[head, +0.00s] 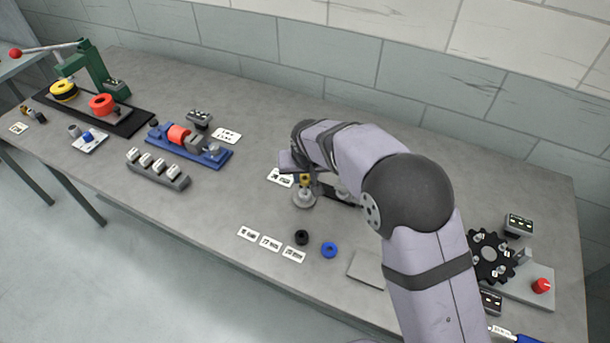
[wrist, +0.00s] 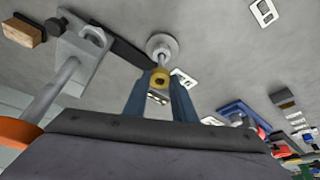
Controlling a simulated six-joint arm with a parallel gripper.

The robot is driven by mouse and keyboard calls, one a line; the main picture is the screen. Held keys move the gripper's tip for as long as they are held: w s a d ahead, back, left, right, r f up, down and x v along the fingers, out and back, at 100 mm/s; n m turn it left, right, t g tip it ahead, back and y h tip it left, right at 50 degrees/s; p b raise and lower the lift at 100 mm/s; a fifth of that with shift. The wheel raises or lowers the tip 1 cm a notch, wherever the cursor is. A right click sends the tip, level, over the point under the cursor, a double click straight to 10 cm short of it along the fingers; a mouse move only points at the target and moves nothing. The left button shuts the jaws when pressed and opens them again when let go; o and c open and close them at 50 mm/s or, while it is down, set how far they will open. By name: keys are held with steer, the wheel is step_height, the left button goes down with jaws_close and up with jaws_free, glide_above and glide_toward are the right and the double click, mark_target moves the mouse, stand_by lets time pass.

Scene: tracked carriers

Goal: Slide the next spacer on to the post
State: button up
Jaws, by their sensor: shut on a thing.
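My gripper (wrist: 159,90) is shut on a yellow spacer (wrist: 160,76), which shows between the fingertips in the wrist view. In the head view the yellow spacer (head: 305,179) is at the end of my arm, just above the round grey base of the post (head: 304,199). In the wrist view the post (wrist: 162,47) stands on its disc in line with the spacer. I cannot tell whether the spacer is around the post's tip or just above it. A black spacer (head: 302,237) and a blue spacer (head: 329,249) lie on the bench in front.
Three label cards (head: 270,243) lie left of the loose spacers. A grey plate (head: 367,268) is to their right. A blue fixture (head: 190,150) and a grey block rack (head: 158,172) stand to the left. A black toothed wheel (head: 491,256) is at the right. My arm hides part of the bench.

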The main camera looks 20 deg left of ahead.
steer(key=shift+f+b, duration=0.7)
steer(key=shift+f, duration=0.15)
stand_by(0.9)
steer(key=o, duration=1.7)
steer(key=shift+r, duration=0.1)
steer(key=shift+r+p, duration=2.7)
steer(key=shift+r, duration=1.25)
